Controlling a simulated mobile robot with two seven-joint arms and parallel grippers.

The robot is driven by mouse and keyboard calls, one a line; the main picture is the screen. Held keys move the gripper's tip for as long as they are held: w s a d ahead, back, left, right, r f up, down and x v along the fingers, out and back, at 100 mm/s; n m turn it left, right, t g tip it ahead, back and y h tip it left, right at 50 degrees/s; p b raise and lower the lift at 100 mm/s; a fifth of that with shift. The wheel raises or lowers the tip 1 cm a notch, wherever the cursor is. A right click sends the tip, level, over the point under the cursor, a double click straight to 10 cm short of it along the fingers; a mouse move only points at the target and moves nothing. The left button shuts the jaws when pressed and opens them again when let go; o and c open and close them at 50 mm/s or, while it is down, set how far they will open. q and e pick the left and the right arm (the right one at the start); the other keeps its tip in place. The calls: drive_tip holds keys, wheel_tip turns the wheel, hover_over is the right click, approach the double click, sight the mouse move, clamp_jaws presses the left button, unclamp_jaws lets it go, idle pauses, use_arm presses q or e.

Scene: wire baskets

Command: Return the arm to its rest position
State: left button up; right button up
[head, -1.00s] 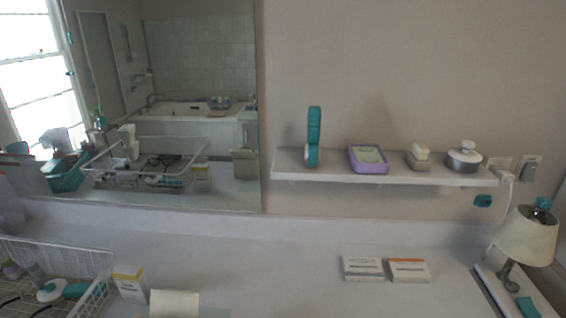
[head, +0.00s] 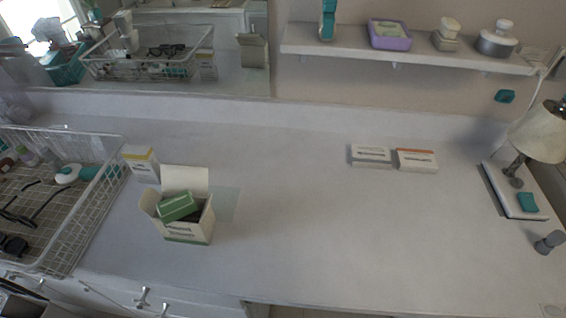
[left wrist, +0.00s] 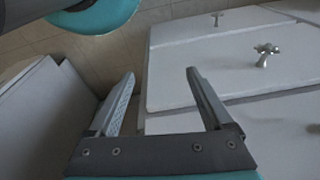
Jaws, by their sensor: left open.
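My left gripper (left wrist: 160,88) shows in the left wrist view with its two fingers spread apart and nothing between them. It hangs in front of white drawers (left wrist: 205,60) with metal handles, above a tiled floor. Neither gripper shows in the head view. My right gripper is in no view.
A wire basket (head: 103,188) with several items stands at the left of the white counter (head: 300,215). An open box (head: 188,228) with a green box inside stands beside it. Two small boxes (head: 370,155) lie at the back. A lamp (head: 540,132) stands at the right. The middle is clear.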

use_arm(q)
drive_tip(key=s+a+f+g+b, duration=0.1)
drive_tip(key=s+a+f+b, duration=0.1)
drive_tip(key=s+f, duration=1.2)
drive_tip(key=shift+a+f+b, duration=0.25)
drive_tip(key=shift+f+b, duration=0.1)
drive_tip(key=shift+b, duration=0.1)
drive_tip(key=shift+o, duration=0.2)
drive_tip(key=shift+s, duration=0.1)
idle(0.6)
